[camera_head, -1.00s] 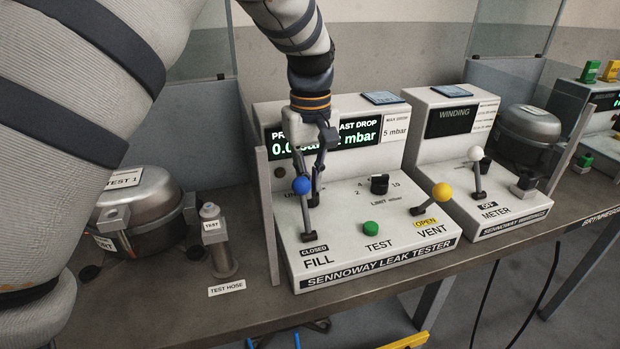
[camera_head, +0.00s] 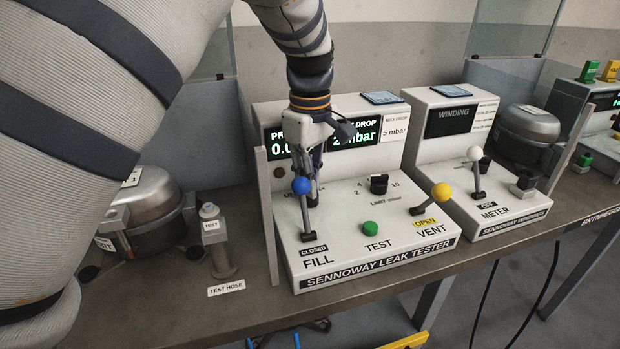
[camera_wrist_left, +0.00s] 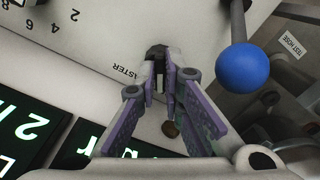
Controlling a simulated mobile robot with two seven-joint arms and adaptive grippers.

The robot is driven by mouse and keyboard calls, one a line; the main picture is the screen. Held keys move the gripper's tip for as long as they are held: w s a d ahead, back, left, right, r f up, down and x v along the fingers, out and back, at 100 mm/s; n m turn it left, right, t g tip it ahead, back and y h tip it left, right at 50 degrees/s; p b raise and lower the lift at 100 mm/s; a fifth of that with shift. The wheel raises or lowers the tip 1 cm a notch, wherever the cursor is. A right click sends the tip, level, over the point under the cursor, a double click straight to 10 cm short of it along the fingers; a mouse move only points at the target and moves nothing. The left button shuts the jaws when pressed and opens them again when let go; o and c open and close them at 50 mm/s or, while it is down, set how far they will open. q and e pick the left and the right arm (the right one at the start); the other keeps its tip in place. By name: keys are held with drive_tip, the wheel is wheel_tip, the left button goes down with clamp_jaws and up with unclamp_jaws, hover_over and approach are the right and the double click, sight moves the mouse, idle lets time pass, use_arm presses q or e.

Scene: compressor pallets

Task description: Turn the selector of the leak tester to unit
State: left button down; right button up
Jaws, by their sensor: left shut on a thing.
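The leak tester (camera_head: 335,235) stands on the bench in the middle of the head view. Its selector (camera_wrist_left: 156,52) is a small dark knob, seen between my fingertips in the left wrist view; the gripper mostly hides it in the head view. Letters ending in "ASTER" show beside it. My left gripper (camera_wrist_left: 161,82) points down and is shut on the selector, behind the blue-knobbed FILL lever (camera_head: 302,187). It also shows in the head view (camera_head: 315,190). The selector's pointing direction cannot be made out. My right gripper is not in view.
The FILL lever's blue ball (camera_wrist_left: 242,68) is close beside my left fingers. The green TEST button (camera_head: 370,228), limit dial (camera_head: 379,184) and yellow VENT lever (camera_head: 441,192) are to the right. A test hose (camera_head: 217,240) and compressor (camera_head: 150,200) are on the left.

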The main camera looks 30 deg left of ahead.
use_arm(q)
drive_tip(key=shift+r, duration=0.1)
drive_tip(key=c, duration=1.7)
unclamp_jaws()
wheel_tip(320, 180, up, 12)
